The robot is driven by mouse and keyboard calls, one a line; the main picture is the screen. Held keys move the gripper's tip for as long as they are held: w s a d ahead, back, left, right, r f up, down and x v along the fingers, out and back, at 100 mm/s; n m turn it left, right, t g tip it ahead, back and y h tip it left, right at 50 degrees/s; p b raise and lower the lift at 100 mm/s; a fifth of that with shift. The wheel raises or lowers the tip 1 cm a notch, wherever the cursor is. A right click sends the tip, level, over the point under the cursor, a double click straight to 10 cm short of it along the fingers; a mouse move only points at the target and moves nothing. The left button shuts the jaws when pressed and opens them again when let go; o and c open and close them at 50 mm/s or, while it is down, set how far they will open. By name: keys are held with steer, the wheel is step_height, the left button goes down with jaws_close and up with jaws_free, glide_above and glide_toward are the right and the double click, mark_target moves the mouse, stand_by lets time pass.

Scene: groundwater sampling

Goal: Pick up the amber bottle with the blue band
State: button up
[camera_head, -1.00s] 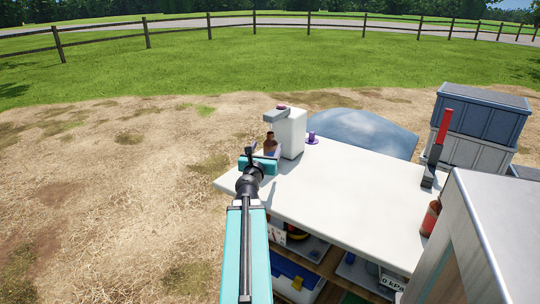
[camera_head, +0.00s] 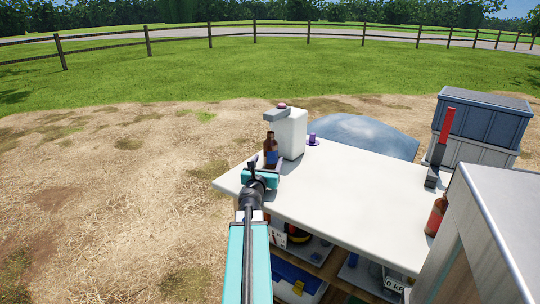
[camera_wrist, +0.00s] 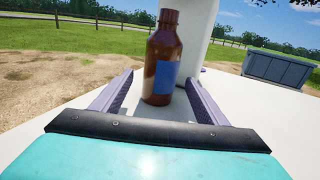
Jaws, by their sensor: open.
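The amber bottle (camera_wrist: 161,58) stands upright on the white table, with a blue band (camera_wrist: 166,76) around its body. In the head view the bottle (camera_head: 270,145) is at the table's far left, in front of a white dispenser-like device (camera_head: 292,133). My gripper (camera_wrist: 158,88) is open, with one finger on each side of the bottle's lower part in the wrist view. I cannot tell whether either finger touches it. In the head view my gripper (camera_head: 265,168) partly hides the bottle's base.
A purple item (camera_head: 312,139) stands right of the white device. A second brown-red bottle (camera_head: 436,214) and a red-handled upright tool (camera_head: 440,140) are at the table's right side by a grey cabinet (camera_head: 500,215). The middle of the white table (camera_head: 350,190) is clear.

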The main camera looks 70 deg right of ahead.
mark_target(269, 158)
steer(key=shift+d, duration=0.1)
stand_by(0.3)
steer(key=shift+w+d, duration=0.2)
steer(key=shift+d, duration=1.05)
steer(key=shift+w+d, duration=0.15)
steer(key=shift+d, duration=1.05)
steer(key=c, duration=1.5)
steer(key=shift+r, duration=0.1)
